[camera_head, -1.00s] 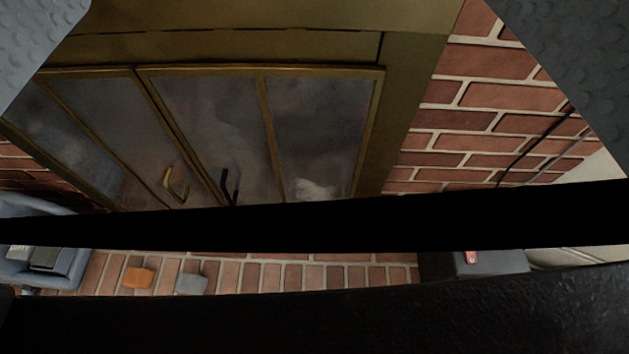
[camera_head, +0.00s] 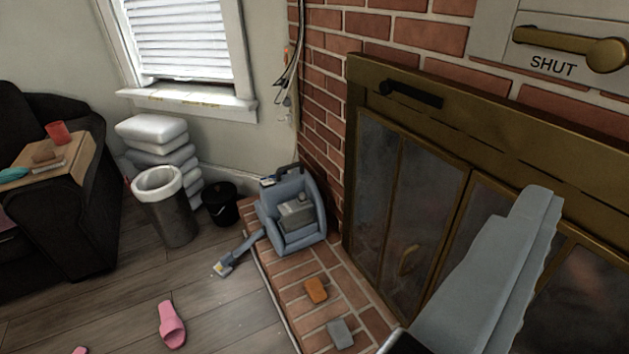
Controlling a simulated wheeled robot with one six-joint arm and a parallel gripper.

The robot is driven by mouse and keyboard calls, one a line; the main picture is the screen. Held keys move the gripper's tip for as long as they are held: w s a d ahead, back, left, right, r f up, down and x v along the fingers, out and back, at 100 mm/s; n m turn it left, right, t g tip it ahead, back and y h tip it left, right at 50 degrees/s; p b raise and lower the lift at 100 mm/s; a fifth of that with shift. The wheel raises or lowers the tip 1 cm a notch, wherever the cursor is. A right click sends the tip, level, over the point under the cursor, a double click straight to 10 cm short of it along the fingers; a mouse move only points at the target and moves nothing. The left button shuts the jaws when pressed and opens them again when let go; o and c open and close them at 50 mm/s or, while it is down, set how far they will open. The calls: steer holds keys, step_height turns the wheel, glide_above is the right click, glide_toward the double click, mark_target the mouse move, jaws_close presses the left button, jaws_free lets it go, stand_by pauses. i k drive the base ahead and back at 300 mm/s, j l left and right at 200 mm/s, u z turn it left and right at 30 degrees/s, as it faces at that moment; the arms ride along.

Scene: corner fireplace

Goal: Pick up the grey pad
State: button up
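A small grey pad (camera_head: 340,333) lies flat on the brick hearth, low in the picture and right of centre. It is in full view and nothing touches it. The light grey end of my gripper (camera_head: 535,200) reaches up from the bottom edge at the right, in front of the fireplace doors. It appears to the right of the pad and apart from it. I cannot make out two separate fingers or a gap between them. I see nothing held at the part that shows.
An orange pad (camera_head: 316,290) lies just beyond the grey one. A blue-grey carpet cleaner (camera_head: 270,222) stands at the hearth's far end. Brass-framed fireplace doors (camera_head: 400,215) border the hearth on the right. Wooden floor (camera_head: 225,320) is open to the left, with a pink slipper (camera_head: 171,325).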

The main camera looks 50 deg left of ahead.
mark_target(340, 334)
steer(key=k+l+u, duration=0.3)
steer(key=k+u, duration=0.2)
steer(key=k+l+u, duration=0.15)
steer(key=k+u, duration=0.3)
steer(key=i, duration=0.05)
